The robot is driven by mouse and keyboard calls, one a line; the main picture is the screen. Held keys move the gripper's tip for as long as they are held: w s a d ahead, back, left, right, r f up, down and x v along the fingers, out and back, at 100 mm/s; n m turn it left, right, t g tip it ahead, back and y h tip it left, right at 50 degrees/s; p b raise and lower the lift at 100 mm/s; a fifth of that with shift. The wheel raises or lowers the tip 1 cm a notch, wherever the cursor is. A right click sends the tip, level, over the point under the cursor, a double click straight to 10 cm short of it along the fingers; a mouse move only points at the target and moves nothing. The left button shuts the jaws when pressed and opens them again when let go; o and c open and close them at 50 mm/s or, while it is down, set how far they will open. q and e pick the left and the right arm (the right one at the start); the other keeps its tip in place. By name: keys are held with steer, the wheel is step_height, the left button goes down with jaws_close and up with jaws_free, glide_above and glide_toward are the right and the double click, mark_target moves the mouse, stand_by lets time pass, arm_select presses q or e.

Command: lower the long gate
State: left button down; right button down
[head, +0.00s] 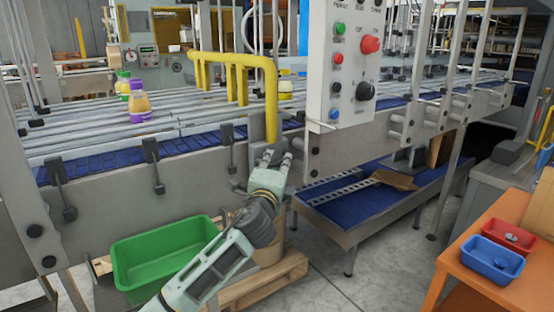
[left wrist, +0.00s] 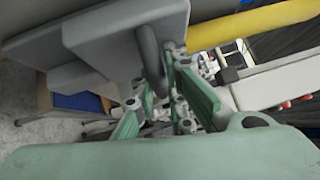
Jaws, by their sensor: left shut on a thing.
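The long gate (head: 235,62) is a yellow tubular rail with several posts. It stands up over the conveyor in the head view, and its near end bends down to the conveyor's front side. A yellow tube also crosses the top right of the left wrist view (left wrist: 250,22). My left gripper (head: 272,160) is just below the gate's near end. In the left wrist view, its green fingers (left wrist: 160,115) are closed around a grey curved handle (left wrist: 150,55) beside a grey block. The fingertips partly hide the grip. My right gripper is not in view.
A control panel (head: 343,60) with buttons hangs right of the gate. Bottles with purple parts (head: 139,103) stand on the conveyor (head: 85,165). A green bin (head: 165,255) is below, left of my arm. An orange table (head: 490,290) holds red and blue trays.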

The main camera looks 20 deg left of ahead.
arm_select(q)
steer(key=shift+f, duration=0.5)
steer(key=c, duration=2)
jaws_free()
steer(key=shift+c, duration=0.2)
steer(key=shift+o, duration=1.4)
steer(key=shift+r, duration=0.1)
steer(key=shift+r, duration=0.1)
steer(key=shift+s+d, duration=0.1)
steer(key=shift+s, duration=0.45)
steer(key=s+d+f, duration=0.1)
steer(key=s, duration=0.9)
steer(key=shift+s+f, duration=0.35)
steer(key=shift+f, duration=0.05)
steer(key=shift+d, duration=0.1)
